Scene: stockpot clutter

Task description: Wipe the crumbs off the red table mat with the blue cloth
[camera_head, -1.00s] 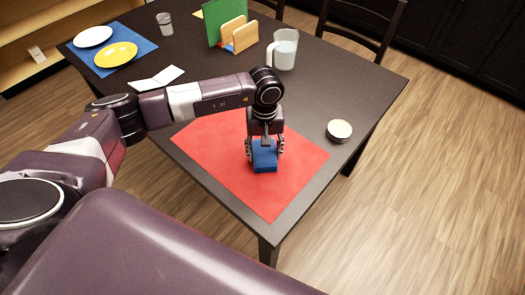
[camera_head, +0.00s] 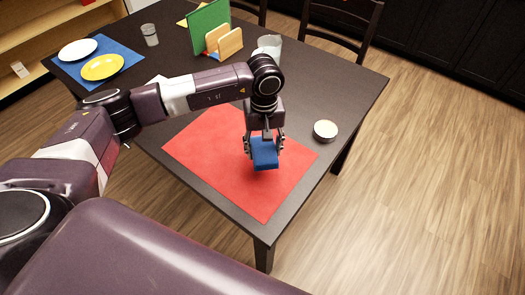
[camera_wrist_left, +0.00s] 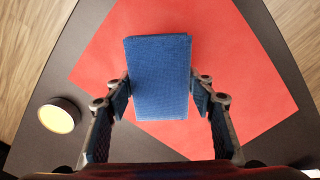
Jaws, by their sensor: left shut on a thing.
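The red table mat (camera_head: 205,150) lies near the table's front corner; it also shows in the wrist view (camera_wrist_left: 245,80). My left gripper (camera_head: 264,146) is over the mat, pointing down, its fingers on either side of the folded blue cloth (camera_head: 265,160). In the wrist view the cloth (camera_wrist_left: 160,75) is a thick blue block between the two fingers of the gripper (camera_wrist_left: 160,95). I cannot tell whether the cloth touches the mat or hangs just above it. No crumbs can be made out on the visible mat; the cloth and gripper hide part of it.
A small round pale-topped tin (camera_head: 325,130) stands right of the mat, also in the wrist view (camera_wrist_left: 58,116). Behind are a clear pitcher (camera_head: 270,46), a rack with boards (camera_head: 224,40), a glass (camera_head: 150,35) and plates on a blue mat (camera_head: 130,50). Chairs stand at the back.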

